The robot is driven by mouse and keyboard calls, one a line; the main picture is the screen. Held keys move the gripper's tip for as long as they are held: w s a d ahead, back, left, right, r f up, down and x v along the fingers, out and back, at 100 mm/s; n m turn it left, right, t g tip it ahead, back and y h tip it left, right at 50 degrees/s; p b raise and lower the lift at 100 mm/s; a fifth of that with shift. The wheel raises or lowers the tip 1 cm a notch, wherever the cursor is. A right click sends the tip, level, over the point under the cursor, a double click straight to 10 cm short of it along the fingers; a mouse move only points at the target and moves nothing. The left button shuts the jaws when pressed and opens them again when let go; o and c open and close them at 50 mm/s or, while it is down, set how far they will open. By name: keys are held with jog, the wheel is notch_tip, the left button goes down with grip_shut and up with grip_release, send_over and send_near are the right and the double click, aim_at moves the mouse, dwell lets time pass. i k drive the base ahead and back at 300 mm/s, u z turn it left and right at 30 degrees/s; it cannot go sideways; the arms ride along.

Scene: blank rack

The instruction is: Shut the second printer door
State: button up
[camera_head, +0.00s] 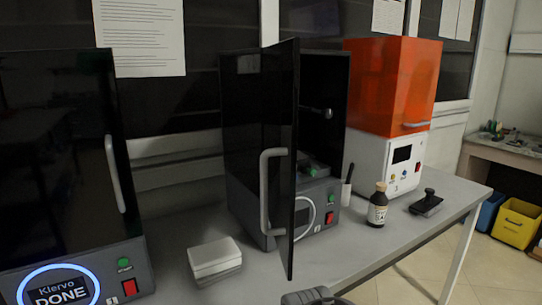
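The second printer (322,190) is a black box on the bench in the middle of the head view. Its dark door (280,110) is open, swung outward toward me and seen nearly edge-on. A grey vertical handle (265,195) is on the door's left-facing side. My gripper is not recognisable in view; a dark grey rounded piece at the bottom edge may be part of my arm.
The first printer (60,160) at left has its door closed and a display reading DONE. A pale box (214,258) lies on the bench left of the open door. A brown bottle (378,207), a black tool (427,203) and an orange-topped printer (393,85) stand right.

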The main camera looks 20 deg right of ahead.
aim_at(281, 73)
jog(key=u, duration=0.35)
jog(key=k, duration=0.45)
jog(key=u, duration=1.65)
jog(key=i, duration=0.85)
jog(key=z, duration=0.6)
